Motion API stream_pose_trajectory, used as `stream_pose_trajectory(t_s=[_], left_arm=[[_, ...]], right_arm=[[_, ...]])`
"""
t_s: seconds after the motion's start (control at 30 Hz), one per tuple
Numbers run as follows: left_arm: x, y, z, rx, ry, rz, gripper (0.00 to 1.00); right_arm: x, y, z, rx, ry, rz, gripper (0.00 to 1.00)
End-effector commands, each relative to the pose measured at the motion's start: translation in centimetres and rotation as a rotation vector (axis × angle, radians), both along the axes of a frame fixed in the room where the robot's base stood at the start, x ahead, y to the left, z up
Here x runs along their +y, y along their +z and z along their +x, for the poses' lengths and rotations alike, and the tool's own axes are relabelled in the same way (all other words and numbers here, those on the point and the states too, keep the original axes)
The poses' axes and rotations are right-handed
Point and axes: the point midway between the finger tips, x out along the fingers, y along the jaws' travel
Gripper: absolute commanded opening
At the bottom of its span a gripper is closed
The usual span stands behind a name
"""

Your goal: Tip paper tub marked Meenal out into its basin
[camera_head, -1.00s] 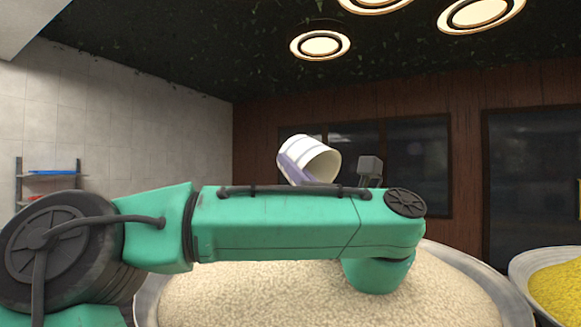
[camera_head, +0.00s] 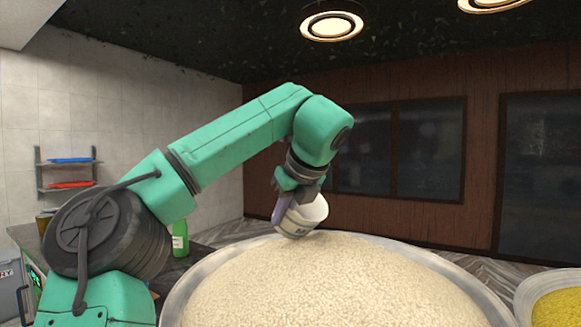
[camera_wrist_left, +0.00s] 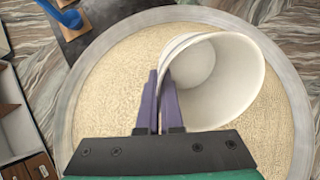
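The white paper tub (camera_head: 310,212) is held tilted low over the cream-coloured grains in the big metal basin (camera_head: 192,282). Part of a dark marking starting with M shows on its side; the full name cannot be read. My left gripper (camera_head: 284,208) has its purple fingers pinched on the tub's wall. In the left wrist view the fingers (camera_wrist_left: 160,105) are close together at the tub's left side. The tub (camera_wrist_left: 235,85) shows its inside there, and the part seen looks empty. The basin (camera_wrist_left: 72,100) surrounds it below. My right gripper is not in view.
A second basin (camera_head: 524,296) with yellow grains stands at the right. A green bottle (camera_head: 180,240) stands on a dark counter at the left, behind my arm. A wall shelf (camera_head: 66,188) holds blue and red items. The space above the cream grains is otherwise clear.

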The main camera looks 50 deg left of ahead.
Motion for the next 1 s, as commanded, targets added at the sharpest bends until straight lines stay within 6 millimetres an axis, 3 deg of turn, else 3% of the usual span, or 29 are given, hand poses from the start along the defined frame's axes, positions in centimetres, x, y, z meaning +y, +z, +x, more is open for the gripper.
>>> stream_pose_trajectory(t_s=[0.03, 0.2, 0.27, 0.47, 0.63, 0.77, 1.0], left_arm=[[0.3, 0.4, -0.1, 0.001, 0.006, -0.14, 0.0], [-0.4, -2.5, 0.0, 0.004, 0.005, -0.599, 0.0], [-0.9, -3.5, 0.0, 0.005, 0.001, -0.689, 0.0], [-1.0, -4.1, 0.0, 0.005, -0.003, -0.691, 0.0], [-1.0, -1.4, 0.0, 0.004, -0.002, -0.687, 0.0], [-1.0, -0.3, 0.0, 0.005, -0.002, -0.686, 0.0], [-1.0, -0.1, 0.0, 0.006, -0.005, -0.687, 0.0]], right_arm=[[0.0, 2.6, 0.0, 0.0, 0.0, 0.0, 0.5], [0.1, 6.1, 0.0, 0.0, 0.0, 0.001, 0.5], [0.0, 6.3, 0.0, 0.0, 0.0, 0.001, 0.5], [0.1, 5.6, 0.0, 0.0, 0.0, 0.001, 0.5], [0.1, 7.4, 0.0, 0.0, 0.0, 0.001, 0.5], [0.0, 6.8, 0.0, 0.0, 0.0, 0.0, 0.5], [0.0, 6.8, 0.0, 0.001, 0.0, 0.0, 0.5]])
